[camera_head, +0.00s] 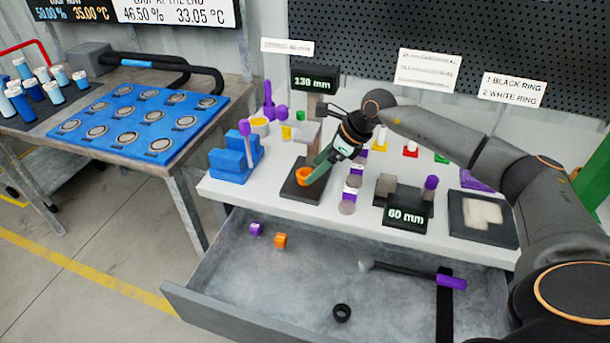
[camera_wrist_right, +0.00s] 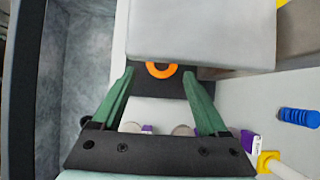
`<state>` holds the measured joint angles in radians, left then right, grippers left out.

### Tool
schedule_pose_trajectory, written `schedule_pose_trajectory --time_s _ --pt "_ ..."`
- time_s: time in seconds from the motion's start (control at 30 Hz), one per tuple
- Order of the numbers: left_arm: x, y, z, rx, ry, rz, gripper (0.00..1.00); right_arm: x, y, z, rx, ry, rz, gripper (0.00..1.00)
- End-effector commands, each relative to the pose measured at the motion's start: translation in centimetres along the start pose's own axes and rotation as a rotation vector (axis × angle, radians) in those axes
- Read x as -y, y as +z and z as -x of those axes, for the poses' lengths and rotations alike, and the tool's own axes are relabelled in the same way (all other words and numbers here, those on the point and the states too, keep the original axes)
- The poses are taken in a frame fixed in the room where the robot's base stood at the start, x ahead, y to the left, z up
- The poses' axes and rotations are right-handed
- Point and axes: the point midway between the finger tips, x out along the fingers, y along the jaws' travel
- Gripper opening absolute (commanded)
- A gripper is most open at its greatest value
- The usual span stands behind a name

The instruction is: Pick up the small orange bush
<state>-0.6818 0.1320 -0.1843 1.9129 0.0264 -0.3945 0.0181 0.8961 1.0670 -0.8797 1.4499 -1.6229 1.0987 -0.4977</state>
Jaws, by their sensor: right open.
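The small orange bush (camera_head: 303,177) is ring-shaped and sits on the black base of the press labelled 130 mm. In the right wrist view the orange bush (camera_wrist_right: 161,71) shows partly, below a big grey block that hides its far side. My right gripper (camera_head: 316,173) is at the bush, with green fingers pointing down toward it. In the wrist view its fingers (camera_wrist_right: 158,82) are spread, one on each side of the bush. I cannot tell whether they touch it. My left gripper is not in view.
The grey press block (camera_wrist_right: 200,30) is close above the fingers. A blue holder (camera_head: 236,158) stands left of the press, and the 60 mm fixture (camera_head: 403,205) to the right.

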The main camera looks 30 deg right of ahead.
Motion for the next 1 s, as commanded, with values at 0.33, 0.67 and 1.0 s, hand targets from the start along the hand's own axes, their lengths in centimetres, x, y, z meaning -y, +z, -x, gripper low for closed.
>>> schedule_pose_trajectory --time_s 0.33,0.67,1.0 --pt "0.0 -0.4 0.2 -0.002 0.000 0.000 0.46 0.3 0.0 -3.1 0.000 -0.001 -0.001 0.77" --pt "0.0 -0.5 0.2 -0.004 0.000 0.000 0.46 0.3 0.0 -3.0 0.000 -0.001 -0.001 0.55" --pt "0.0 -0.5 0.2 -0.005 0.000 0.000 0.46 0.3 0.0 -3.0 0.000 -0.001 -0.001 0.17"
